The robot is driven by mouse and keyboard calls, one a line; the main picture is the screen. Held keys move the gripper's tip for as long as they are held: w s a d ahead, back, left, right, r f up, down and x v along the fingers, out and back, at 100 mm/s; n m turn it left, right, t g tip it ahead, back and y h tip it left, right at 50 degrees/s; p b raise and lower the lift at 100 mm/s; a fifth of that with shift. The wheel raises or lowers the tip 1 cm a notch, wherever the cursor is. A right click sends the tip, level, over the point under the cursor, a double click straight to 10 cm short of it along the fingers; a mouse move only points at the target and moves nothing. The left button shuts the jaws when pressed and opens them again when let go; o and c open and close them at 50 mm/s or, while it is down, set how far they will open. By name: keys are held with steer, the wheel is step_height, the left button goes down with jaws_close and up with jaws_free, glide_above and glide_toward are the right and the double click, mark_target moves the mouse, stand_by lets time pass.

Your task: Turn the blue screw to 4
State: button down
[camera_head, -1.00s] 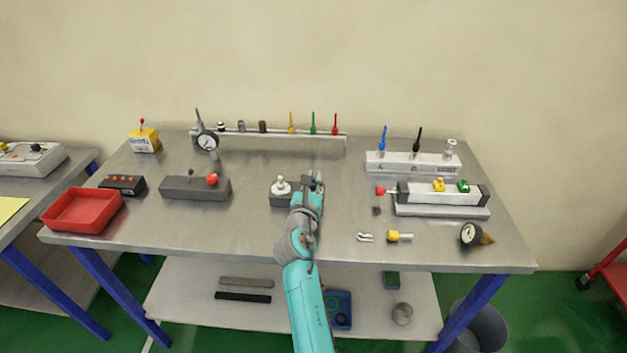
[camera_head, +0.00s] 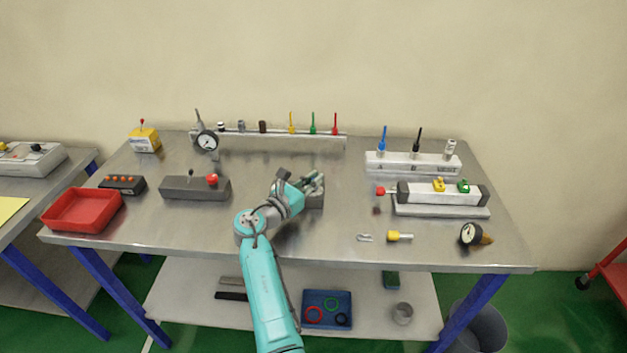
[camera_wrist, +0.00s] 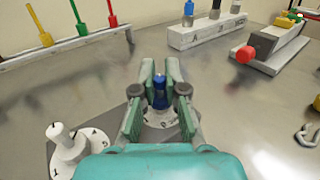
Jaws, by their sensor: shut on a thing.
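The blue screw (camera_wrist: 159,93) stands upright on a pale round dial (camera_wrist: 158,117) in the wrist view. My gripper (camera_wrist: 159,82) is shut on the blue screw, with one finger on each side. The dial's marks are too small and too covered to read. In the head view my gripper (camera_head: 314,183) is at the grey block (camera_head: 316,201) in the middle of the table, and the blue screw is hidden there. A white knob (camera_wrist: 65,140) on a second dial stands left of the screw on the same block.
A rail with coloured tools (camera_head: 270,142) is behind. A cylinder unit with a red knob (camera_head: 381,191) stands to the right. A grey box with a red button (camera_head: 195,188) is to the left. Small loose parts, including a yellow one (camera_head: 398,236), lie front right.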

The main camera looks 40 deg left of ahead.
steer(key=shift+m+g+h, duration=0.3)
steer(key=shift+m+h, duration=0.7)
steer(key=shift+h, duration=0.6)
steer(key=shift+m+h, duration=0.3)
steer(key=shift+h, duration=0.1)
steer(key=c, duration=1.2)
jaws_free()
steer(key=shift+v, duration=3.75)
